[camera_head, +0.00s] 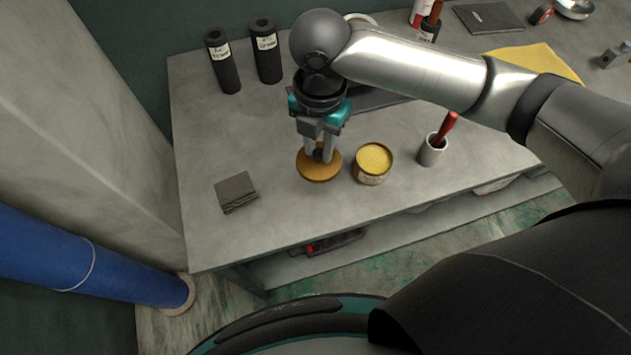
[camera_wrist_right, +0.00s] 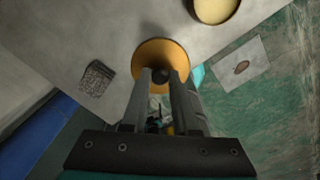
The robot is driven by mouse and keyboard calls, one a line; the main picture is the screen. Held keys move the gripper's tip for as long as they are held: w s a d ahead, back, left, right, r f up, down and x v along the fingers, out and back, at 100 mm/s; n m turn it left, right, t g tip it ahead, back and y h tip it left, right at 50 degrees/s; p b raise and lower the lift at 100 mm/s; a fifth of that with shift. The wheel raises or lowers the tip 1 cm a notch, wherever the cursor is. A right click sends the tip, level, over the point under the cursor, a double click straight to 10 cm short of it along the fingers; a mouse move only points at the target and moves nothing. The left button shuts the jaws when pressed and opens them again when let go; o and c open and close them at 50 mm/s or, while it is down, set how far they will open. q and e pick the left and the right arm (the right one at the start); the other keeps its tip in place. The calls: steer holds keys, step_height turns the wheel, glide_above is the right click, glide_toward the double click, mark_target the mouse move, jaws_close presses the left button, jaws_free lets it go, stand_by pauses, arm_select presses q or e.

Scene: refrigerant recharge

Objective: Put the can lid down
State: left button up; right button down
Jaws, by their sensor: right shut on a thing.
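The can lid (camera_head: 312,172) is a round, brownish-yellow disc. My right gripper (camera_head: 319,153) points down and is shut on the lid's small dark knob at its centre. The lid is over the table, left of the open can (camera_head: 371,165); I cannot tell whether it touches the tabletop. The can is filled with something yellow. In the right wrist view the lid (camera_wrist_right: 152,48) lies at the fingertips, and the can (camera_wrist_right: 214,8) is cut off by the top edge. My left gripper is not in view.
A grey block (camera_head: 235,191) lies left of the lid. Two dark labelled cylinders (camera_head: 266,51) stand at the back left. The tabletop (camera_head: 270,228) in front is bare to its edge.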

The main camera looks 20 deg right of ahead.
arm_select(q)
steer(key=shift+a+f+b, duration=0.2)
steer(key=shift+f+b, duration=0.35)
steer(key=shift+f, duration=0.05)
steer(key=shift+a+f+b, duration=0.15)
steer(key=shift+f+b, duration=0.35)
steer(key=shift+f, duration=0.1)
arm_select(e)
step_height(320, 180, down, 13)
steer(key=shift+a+r, duration=0.1)
steer(key=c, duration=0.7)
jaws_free()
arm_select(q)
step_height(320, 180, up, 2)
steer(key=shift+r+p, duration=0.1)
steer(key=shift+p, duration=1)
arm_select(e)
step_height(320, 180, up, 12)
